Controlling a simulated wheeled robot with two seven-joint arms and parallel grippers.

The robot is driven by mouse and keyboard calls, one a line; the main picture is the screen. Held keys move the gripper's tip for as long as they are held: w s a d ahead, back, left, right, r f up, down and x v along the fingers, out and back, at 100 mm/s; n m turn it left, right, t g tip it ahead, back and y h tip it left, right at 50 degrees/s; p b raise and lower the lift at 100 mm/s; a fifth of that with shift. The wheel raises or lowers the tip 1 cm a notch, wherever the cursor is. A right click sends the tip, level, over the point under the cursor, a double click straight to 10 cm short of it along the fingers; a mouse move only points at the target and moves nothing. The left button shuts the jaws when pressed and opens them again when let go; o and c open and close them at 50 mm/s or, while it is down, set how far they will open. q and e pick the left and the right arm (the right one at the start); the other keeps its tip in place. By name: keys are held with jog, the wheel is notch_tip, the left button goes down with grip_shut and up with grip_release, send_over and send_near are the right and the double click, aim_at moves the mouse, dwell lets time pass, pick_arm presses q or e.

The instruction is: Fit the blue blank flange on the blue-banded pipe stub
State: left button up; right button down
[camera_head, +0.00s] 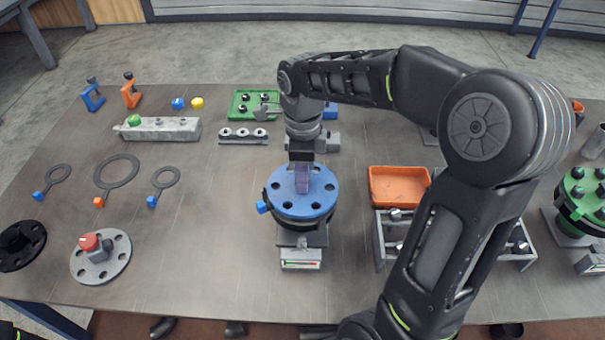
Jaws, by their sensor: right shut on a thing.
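The blue blank flange (286,207) is a blue disc with bolt holes around its edge. It lies flat over a dark round flange (296,238) on the stand in the middle of the table. From this angle I cannot tell whether it is fully seated or slightly above. My right gripper (302,172) comes down from above and is shut on the blue blank flange at its raised middle grip. The pipe stub and its band are hidden under the disc. A blue gasket tab (262,207) sticks out on the left.
Ring gaskets with coloured tabs (117,172) lie at left. A grey flange with a red knob (100,257) and a black flange (20,246) lie front left. An orange tray (398,184) and a green flanged pipe (582,193) stand at right.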

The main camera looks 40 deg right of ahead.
jog(key=shift+f, duration=0.1)
jog(key=shift+f+b, duration=0.3)
jog(key=shift+b, duration=0.1)
dwell(0.3)
jog(key=c, duration=1)
grip_release()
notch_tip(320, 180, up, 8)
jog(key=shift+f+b, duration=0.1)
jog(key=shift+b, duration=0.4)
